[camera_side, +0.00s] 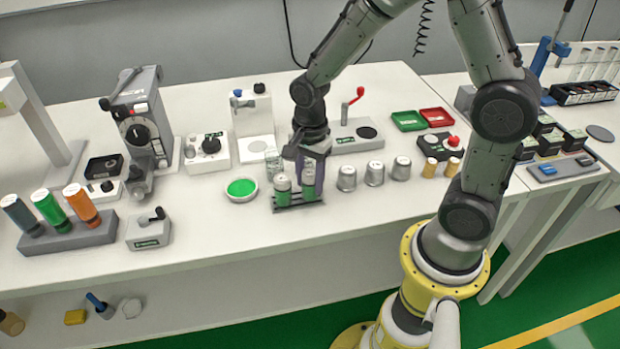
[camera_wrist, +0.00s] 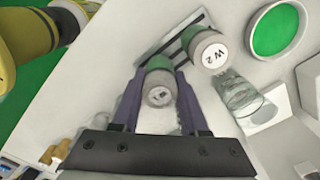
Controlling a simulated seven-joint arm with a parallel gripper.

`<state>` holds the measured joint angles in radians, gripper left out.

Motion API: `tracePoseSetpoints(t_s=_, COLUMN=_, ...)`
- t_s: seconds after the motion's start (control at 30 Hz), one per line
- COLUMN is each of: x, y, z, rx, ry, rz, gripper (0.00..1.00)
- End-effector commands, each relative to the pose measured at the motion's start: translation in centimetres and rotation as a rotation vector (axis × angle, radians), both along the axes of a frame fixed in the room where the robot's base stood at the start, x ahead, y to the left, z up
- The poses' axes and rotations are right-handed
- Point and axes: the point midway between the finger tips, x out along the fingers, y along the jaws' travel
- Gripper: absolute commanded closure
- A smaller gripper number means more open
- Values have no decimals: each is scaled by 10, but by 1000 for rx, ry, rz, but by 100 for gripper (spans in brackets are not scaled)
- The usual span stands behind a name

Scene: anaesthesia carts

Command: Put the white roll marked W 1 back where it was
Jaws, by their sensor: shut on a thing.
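My gripper (camera_side: 308,168) is shut on a roll (camera_side: 308,187) with a pale top and green lower part, at the right end of a small dark rack (camera_side: 299,204). In the wrist view the roll (camera_wrist: 160,86) stands between the purple fingers of my gripper (camera_wrist: 160,100); the mark on its pale top is too blurred to read. Its lower end is at the rack, but I cannot tell whether it is seated or just above. A similar roll marked W 2 (camera_wrist: 211,52) stands in the rack, to the left in the side view (camera_side: 282,190).
A clear glass (camera_side: 273,163) stands behind the rack. A white dish with a green inside (camera_side: 241,188) is left of it. Several metal cups (camera_side: 346,178) stand close on the right. The table front before the rack is clear.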

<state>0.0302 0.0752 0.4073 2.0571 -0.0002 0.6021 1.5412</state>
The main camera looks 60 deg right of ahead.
Motion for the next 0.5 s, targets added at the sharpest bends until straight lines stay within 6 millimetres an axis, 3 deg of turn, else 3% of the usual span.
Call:
tracePoseSetpoints(t_s=0.23, x=0, y=0, z=-3, rx=0, ry=0, rz=0, gripper=100)
tracePoseSetpoints(t_s=0.27, x=0, y=0, z=-4, rx=0, ry=-1, rz=0, gripper=55)
tracePoseSetpoints(t_s=0.4, x=0, y=0, z=-3, rx=0, ry=-1, rz=0, gripper=30)
tracePoseSetpoints(t_s=0.5, x=0, y=0, z=-3, rx=0, ry=-1, rz=0, gripper=26)
